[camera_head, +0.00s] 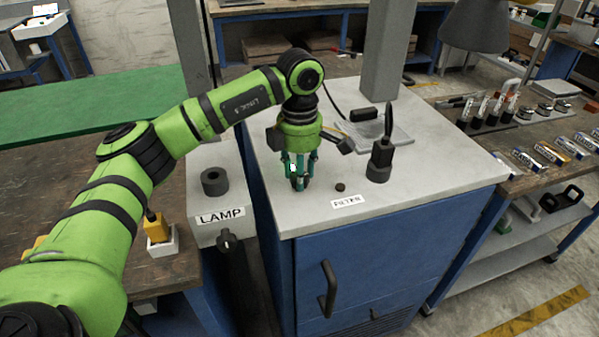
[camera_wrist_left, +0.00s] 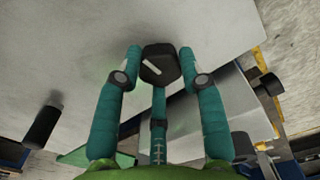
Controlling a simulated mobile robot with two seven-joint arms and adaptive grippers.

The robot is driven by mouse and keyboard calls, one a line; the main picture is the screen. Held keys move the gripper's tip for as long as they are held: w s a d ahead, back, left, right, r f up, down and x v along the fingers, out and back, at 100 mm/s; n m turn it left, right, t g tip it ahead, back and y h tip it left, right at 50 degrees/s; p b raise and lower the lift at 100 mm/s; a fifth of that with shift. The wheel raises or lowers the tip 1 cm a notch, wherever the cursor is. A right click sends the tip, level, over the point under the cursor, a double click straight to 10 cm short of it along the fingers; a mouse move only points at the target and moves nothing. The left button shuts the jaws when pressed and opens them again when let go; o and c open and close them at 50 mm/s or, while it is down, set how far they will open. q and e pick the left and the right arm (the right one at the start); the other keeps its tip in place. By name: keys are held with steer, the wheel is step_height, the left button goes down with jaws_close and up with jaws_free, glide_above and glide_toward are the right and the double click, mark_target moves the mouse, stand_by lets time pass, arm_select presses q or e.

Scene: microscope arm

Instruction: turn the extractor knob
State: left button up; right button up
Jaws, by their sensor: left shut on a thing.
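My left gripper (camera_head: 299,172) points down onto the light top of the blue cabinet, left of the FILTER label. Its teal fingers are shut on a black knob. In the left wrist view the fingertips (camera_wrist_left: 160,77) close around the black knob (camera_wrist_left: 159,62), which has a white pointer line slanting across its top. I take this to be the extractor knob, as no label for it shows. In the head view the fingers hide most of the knob. My right gripper is not in view.
A small dark button (camera_head: 340,187) sits by the FILTER label (camera_head: 348,201). A black upright device (camera_head: 379,160) stands to its right. The LAMP box (camera_head: 205,220), with its own black knob (camera_head: 226,239), is at the left. The cabinet top's front right is clear.

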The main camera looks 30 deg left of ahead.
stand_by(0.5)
arm_select(q)
steer(key=o, duration=1.2)
steer(key=shift+c, duration=0.2)
step_height(320, 180, up, 12)
steer(key=shift+f, duration=0.1)
